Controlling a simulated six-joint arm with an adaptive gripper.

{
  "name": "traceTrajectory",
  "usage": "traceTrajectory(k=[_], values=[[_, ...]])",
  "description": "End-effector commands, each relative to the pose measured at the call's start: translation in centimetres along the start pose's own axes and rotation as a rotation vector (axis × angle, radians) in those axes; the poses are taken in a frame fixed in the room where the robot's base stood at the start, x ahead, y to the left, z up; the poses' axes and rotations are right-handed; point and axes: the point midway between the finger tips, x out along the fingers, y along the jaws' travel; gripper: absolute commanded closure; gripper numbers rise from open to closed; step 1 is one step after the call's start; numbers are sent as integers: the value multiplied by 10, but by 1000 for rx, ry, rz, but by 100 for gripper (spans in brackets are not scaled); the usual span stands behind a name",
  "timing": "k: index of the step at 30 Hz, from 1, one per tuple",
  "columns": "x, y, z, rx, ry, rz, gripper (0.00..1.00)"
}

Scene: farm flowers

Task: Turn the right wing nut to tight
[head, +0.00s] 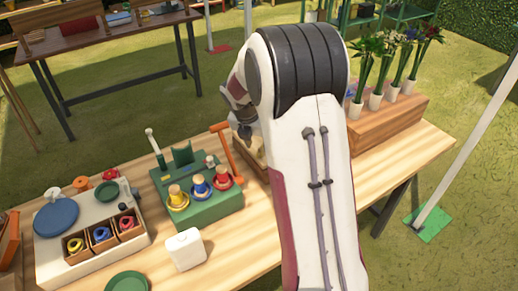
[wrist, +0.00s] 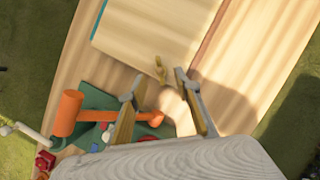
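In the wrist view, a small yellow piece (wrist: 160,70), which looks like a wing nut, stands at the near edge of a pale wooden board (wrist: 150,30). My gripper (wrist: 158,77) is open, with its two fingers apart on either side of this piece's near end. I cannot tell whether either finger touches it. A rounded pale part shows between the fingers. In the head view my arm hides the gripper and the wing nut; only part of a wooden block (head: 253,150) shows beside the arm. No second wing nut can be made out.
Flowers in a wooden planter (head: 392,125) stand right.

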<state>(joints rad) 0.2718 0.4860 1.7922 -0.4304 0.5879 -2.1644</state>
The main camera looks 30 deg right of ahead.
Motion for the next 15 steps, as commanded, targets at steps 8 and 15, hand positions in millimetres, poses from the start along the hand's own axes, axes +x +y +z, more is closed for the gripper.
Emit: traceTrajectory(k=[8, 15], values=[[30, -1, 0, 0, 1, -2, 68], [42, 0, 0, 0, 0, -1, 68]])
